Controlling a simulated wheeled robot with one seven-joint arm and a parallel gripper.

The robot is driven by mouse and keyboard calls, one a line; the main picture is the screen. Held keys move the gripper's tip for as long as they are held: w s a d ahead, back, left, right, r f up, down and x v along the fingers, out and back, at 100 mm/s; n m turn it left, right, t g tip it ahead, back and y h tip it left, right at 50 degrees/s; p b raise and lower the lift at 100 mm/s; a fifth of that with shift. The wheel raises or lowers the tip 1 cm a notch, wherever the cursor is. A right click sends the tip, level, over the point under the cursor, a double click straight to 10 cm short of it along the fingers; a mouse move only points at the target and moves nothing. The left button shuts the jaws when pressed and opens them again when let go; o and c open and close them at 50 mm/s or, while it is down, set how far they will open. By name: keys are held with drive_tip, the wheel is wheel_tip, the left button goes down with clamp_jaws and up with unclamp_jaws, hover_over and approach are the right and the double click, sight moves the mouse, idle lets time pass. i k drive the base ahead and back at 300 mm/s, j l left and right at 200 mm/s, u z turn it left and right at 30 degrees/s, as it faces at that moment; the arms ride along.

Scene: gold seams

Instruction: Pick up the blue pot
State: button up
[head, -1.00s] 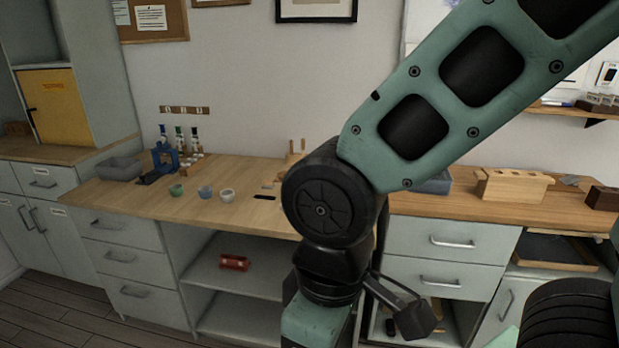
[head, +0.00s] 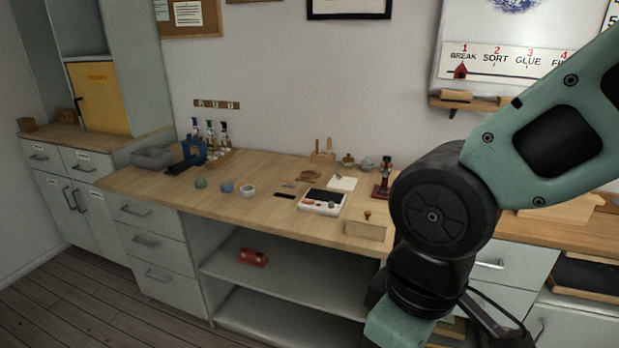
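A small blue pot (head: 227,187) stands on the wooden worktop (head: 160,191), left of centre in the head view. It stands between a green pot (head: 200,183) on its left and a white pot (head: 248,191) on its right, with small gaps between them. My arm crosses the right side of the view, well to the right of the pots. My gripper's fingers do not show in the frame.
A grey bin (head: 151,158), a blue stand (head: 193,152) and several bottles stand behind the pots. A white tray (head: 322,201) and a wooden box (head: 365,229) lie to the right. A red object (head: 253,257) lies on the shelf below. The worktop in front of the pots is clear.

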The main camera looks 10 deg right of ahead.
sight(227, 187)
drive_tip(key=i+j+u, duration=0.15)
drive_tip(key=i+j, duration=0.3)
drive_tip(key=i+j+u, duration=0.2)
drive_tip(key=i+j, duration=0.3)
drive_tip(key=i+j+u, duration=0.15)
drive_tip(key=i+j, duration=0.35)
drive_tip(key=i+j+u, duration=0.15)
drive_tip(key=i+j, duration=0.2)
drive_tip(key=i, duration=0.25)
